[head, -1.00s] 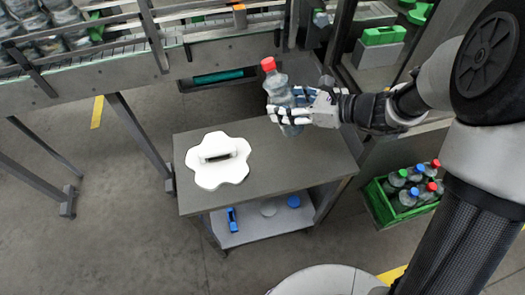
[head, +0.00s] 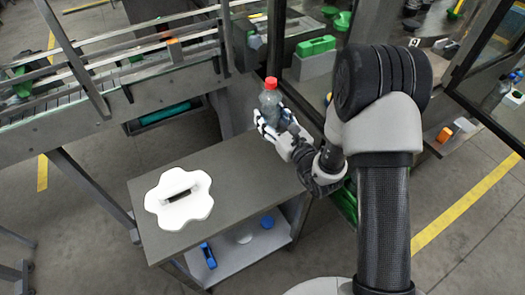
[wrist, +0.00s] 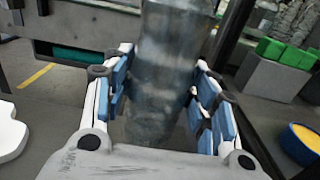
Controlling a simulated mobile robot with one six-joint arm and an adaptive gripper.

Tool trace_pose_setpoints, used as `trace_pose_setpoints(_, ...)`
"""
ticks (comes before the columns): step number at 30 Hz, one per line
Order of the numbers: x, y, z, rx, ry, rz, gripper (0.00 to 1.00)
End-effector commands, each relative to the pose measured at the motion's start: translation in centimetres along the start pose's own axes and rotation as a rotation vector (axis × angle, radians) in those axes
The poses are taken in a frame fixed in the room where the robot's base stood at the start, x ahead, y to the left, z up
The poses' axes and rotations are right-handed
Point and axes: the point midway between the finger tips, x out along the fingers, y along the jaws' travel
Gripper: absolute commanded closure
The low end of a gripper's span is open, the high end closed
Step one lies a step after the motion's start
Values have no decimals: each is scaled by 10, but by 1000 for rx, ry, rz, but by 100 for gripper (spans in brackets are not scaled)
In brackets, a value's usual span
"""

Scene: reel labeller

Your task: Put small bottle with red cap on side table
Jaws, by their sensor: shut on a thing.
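The small bottle (head: 270,101) is clear with a red cap, and it is upright in the head view. My gripper (head: 273,122) is shut on its body, above the far right part of the side table. In the wrist view the bottle (wrist: 168,75) stands between the blue-padded fingers, and its cap is out of the frame. The side table (head: 236,172) has a dark grey top and a lower shelf. The head view does not clearly show a gap between the bottle's base and the tabletop, since the fingers cover the base.
A white flower-shaped piece with a handle (head: 179,207) lies on the table's left part. A blue item (head: 208,256) and a blue cap (head: 267,222) are on the lower shelf. A conveyor (head: 110,90) runs behind. The tabletop's middle is clear.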

Motion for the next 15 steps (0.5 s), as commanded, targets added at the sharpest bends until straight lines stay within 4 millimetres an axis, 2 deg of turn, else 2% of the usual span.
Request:
trace_pose_setpoints(1,0,0,-17,1,0,0,89)
trace_pose_setpoints(6,0,0,-57,0,-2,1,89)
trace_pose_setpoints(10,0,0,-76,-1,-3,1,89)
trace_pose_setpoints(15,1,0,-85,-1,-6,1,89)
